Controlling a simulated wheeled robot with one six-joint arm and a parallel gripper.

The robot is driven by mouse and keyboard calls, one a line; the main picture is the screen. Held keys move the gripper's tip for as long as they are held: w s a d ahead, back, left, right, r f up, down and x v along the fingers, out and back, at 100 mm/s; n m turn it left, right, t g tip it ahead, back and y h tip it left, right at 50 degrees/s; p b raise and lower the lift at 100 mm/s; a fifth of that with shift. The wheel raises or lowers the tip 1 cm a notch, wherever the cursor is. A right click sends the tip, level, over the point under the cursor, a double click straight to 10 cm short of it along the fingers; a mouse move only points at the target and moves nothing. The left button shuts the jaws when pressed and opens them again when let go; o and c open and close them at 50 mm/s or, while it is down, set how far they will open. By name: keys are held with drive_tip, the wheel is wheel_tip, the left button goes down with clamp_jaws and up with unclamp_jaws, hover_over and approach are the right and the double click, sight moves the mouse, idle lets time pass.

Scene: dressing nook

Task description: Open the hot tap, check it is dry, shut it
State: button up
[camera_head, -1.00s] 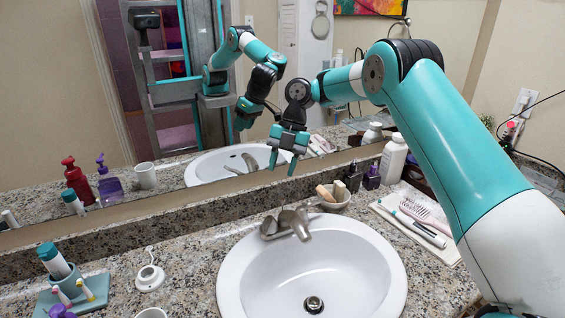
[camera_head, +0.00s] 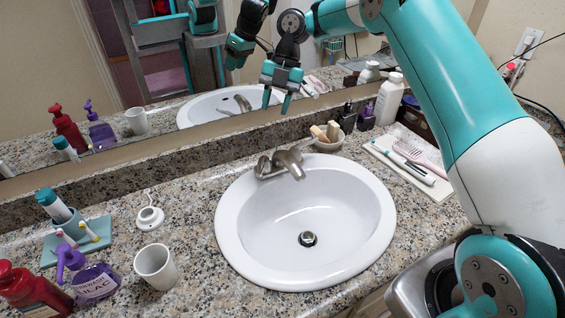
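The brushed-metal tap (camera_head: 288,160) stands at the back rim of the white oval sink (camera_head: 232,216). A rounded handle (camera_head: 263,167) shows at its left; I cannot tell whether a second handle is hidden. No water shows at the spout, and the basin looks empty down to its drain (camera_head: 307,239). My gripper (camera_head: 277,100) hangs in the air above and behind the tap in the picture, in front of the mirror. Its two teal fingers point down, apart, with nothing between them. It does not touch the tap.
A white cup (camera_head: 156,267), a purple pump bottle (camera_head: 95,281) and a red bottle (camera_head: 32,290) stand front left. A tray with brushes (camera_head: 410,165) lies right. The mirror (camera_head: 190,80) spans the back.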

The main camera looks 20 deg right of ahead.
drive_tip(key=c, duration=0.6)
drive_tip(key=shift+s+a+f+m+y, duration=0.1)
drive_tip(key=shift+s+f+m+y, duration=0.15)
drive_tip(key=shift+m, duration=0.65)
clamp_jaws()
drive_tip(key=s+d+f+n+t+p, duration=0.1)
drive_tip(key=s+f+n+t, duration=0.2)
drive_tip(key=n, duration=0.9)
drive_tip(key=s+d+f+n+t+y+p, duration=0.15)
drive_tip(key=s+n, duration=0.35)
drive_tip(key=n, duration=0.7)
drive_tip(key=s+d+f+n+t+p, duration=0.15)
drive_tip(key=s+n+t, duration=0.25)
drive_tip(key=n, duration=0.8)
drive_tip(key=a+r+p+x, duration=0.1)
drive_tip(key=p+x, duration=0.1)
drive_tip(key=x, duration=1.2)
drive_tip(key=shift+w+r, duration=0.2)
drive_tip(key=shift+w, duration=0.15)
